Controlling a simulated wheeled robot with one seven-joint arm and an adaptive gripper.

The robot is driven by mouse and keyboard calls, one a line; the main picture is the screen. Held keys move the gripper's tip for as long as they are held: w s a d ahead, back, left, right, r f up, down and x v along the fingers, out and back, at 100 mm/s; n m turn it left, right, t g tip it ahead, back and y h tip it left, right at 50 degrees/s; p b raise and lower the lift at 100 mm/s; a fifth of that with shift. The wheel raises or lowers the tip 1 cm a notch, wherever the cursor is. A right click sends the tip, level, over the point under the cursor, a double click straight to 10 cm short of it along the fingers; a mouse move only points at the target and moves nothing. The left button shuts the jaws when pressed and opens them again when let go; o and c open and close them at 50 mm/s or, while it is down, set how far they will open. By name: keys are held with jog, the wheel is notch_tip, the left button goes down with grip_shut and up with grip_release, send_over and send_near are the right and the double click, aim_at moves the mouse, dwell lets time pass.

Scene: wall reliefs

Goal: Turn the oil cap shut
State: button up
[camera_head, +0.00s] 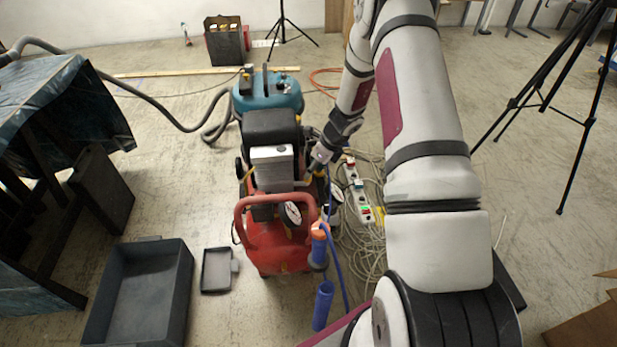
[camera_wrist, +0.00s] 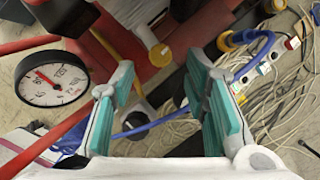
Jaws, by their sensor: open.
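A round yellow cap (camera_wrist: 160,55), which looks like the oil cap, sits at the end of a pale cylindrical part in the wrist view. My gripper (camera_wrist: 160,77) is open, with teal pads on both fingers. In the picture the cap lies between the fingertips and a little beyond them; neither finger visibly touches it. In the head view, my gripper (camera_head: 322,158) is at the right side of the red compressor (camera_head: 275,245). I cannot make out the cap clearly there.
A pressure gauge (camera_wrist: 52,84) is left of my fingers. A blue hose and loose cables lie around a power strip (camera_head: 358,190) to the right. A grey crate (camera_head: 140,290) and a small tray (camera_head: 216,270) stand left on the floor. A black tripod (camera_head: 560,95) stands right.

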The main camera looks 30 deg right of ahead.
jog(key=shift+b+x, duration=0.45)
jog(key=shift+x, duration=1.75)
jog(key=shift+r, duration=0.1)
grip_shut()
